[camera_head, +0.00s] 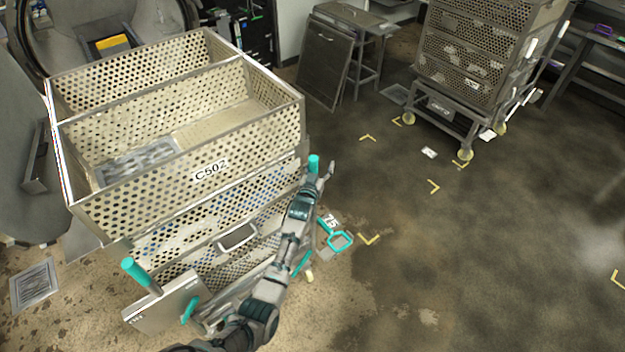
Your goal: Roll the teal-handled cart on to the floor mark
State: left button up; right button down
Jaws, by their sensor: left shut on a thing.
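The teal-handled cart (218,240) stands at the left and carries perforated metal baskets (250,160) labelled C502. One upright teal handle (128,266) is free at its near left corner. Another teal handle (314,160) stands at its right corner. My left gripper (322,178) is shut on this right handle, with the arm reaching across the cart's near side. Yellow corner marks (433,186) lie on the floor to the right of the cart, with another corner (368,239) nearer. The cart appears to be outside these corners. My right gripper is not in view.
A second cart (440,112) with tall perforated baskets stands at the back right, close to the far floor marks. A metal table (352,22) with a leaning panel (325,62) stands at the back. The round autoclave opening (98,25) is behind the baskets. The right floor is open.

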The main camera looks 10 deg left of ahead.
pick_arm(q)
jog(key=s+a, duration=0.1)
jog(key=s, duration=0.9)
jog(key=shift+f, duration=0.35)
jog(key=shift+s+a+r, duration=0.1)
jog(key=shift+a, duration=0.2)
jog(key=s+f+g, duration=0.3)
jog(key=s+f, duration=0.1)
jog(key=f, duration=0.9)
jog(key=s+f+g, duration=0.2)
jog(key=s+f, duration=0.2)
jog(key=f, duration=0.8)
jog(key=s+f+m+g, duration=0.1)
jog(key=s+f+g, duration=0.3)
jog(key=s+f, duration=1.15)
jog(key=s+a+f+g, duration=0.2)
jog(key=s+f, duration=0.4)
jog(key=s, duration=0.7)
jog(key=s+a+f+g, duration=0.2)
jog(key=s+f, duration=0.4)
jog(key=s, duration=0.7)
jog(key=s+a+f+g+y, duration=0.1)
jog(key=s+f+g, duration=0.3)
jog(key=s, duration=0.8)
notch_tip(320, 180, down, 2)
jog(key=shift+s+a+f+m, duration=0.2)
jog(key=shift+s+a+m, duration=0.2)
jog(key=shift+a, duration=0.5)
